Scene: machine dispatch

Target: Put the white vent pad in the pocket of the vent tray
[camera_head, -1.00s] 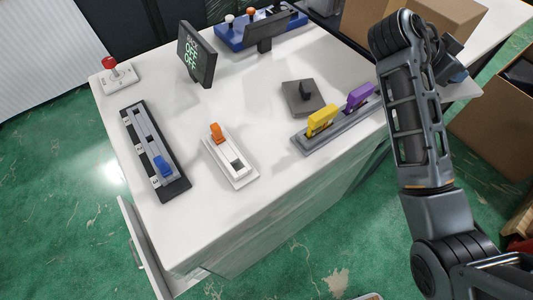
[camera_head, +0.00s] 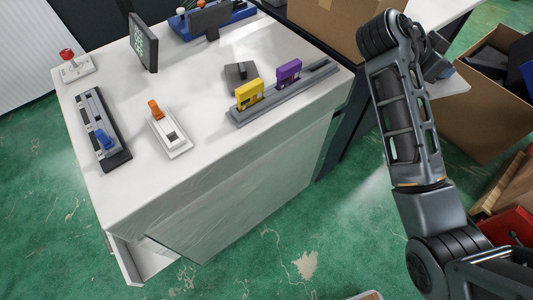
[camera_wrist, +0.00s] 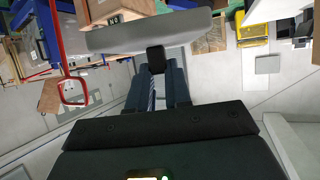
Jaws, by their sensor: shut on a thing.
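In the wrist view my gripper (camera_wrist: 157,82) is shut on the black knob of a pale slab, which seems to be the white vent pad (camera_wrist: 150,35). The pad looks grey in the shade and spans the view beyond the fingertips. In the head view my raised arm stands at the right, and its end is mostly hidden behind the arm's own links. The pad cannot be made out there. I cannot identify the vent tray or its pocket in either view.
A white table (camera_head: 200,185) bears a dark grey square with a knob (camera_head: 238,74), a rail with yellow and purple blocks (camera_head: 285,92), switches and a display (camera_head: 143,43). Cardboard boxes (camera_head: 345,25) stand behind my arm. Green floor is open in front.

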